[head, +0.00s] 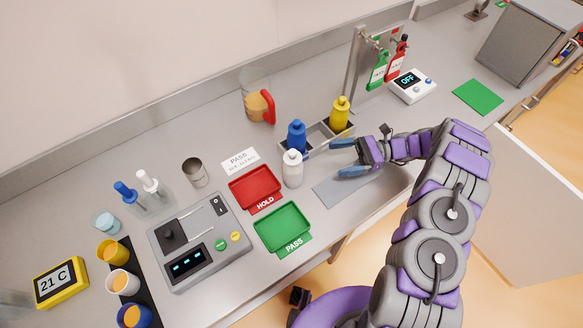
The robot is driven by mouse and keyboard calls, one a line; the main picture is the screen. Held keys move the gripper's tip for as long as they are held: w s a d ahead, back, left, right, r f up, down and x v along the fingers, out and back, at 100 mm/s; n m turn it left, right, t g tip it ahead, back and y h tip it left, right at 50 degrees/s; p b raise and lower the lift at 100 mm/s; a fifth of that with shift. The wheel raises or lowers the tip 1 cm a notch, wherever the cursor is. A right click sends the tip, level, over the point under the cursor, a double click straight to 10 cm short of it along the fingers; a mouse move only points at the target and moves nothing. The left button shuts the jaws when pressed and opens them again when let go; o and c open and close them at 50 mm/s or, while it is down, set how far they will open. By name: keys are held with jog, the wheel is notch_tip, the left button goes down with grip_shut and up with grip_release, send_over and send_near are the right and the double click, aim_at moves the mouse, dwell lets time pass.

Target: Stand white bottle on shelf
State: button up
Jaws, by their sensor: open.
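The white bottle (292,170) stands upright in the head view, just right of the red HOLD tray. It appears to be on the counter in front of a grey divided holder (318,131), which may be the shelf. A blue bottle (297,136) and a yellow bottle (341,113) stand upright at this holder, with a gap between them. My gripper (340,158) is open and empty to the right of the white bottle, its blue fingers pointing left towards it. The fingers are apart from the bottle. The holder's near edge is partly hidden by the white bottle and my gripper.
The red HOLD tray (255,186) and green PASS tray (282,226) lie left of and below the bottle. A grey panel (340,189) lies below my gripper. A jug with a red handle (259,106) stands behind. Tags hang from a stand (358,62) at the back.

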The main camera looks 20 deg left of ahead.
jog(key=b, duration=0.2)
send_near(286, 159)
jog(key=a+f, duration=0.1)
jog(key=s+a+f, duration=0.1)
jog(key=a+f, duration=0.2)
jog(key=f, duration=0.1)
jog(key=shift+s+a+f, duration=0.15)
jog(key=shift+s+a, duration=0.1)
jog(key=shift+s, duration=0.1)
jog(key=b+x, duration=0.1)
jog(key=x, duration=0.3)
jog(key=shift+s, duration=0.1)
jog(key=shift+s+a, duration=0.15)
jog(key=shift+a, duration=0.35)
jog(key=shift+d, duration=0.15)
jog(key=c, duration=1.3)
jog(key=shift+c, duration=0.2)
jog(key=shift+r+p, duration=0.45)
jog(key=shift+r, duration=1.5)
jog(key=s+d+p, duration=0.1)
jog(key=s+d, duration=0.3)
jog(key=s, duration=0.2)
jog(key=s+d+r, duration=0.1)
jog(key=s+d, duration=0.3)
jog(key=s, duration=0.3)
jog(key=shift+s+p, duration=0.25)
jog(key=shift+p, duration=0.15)
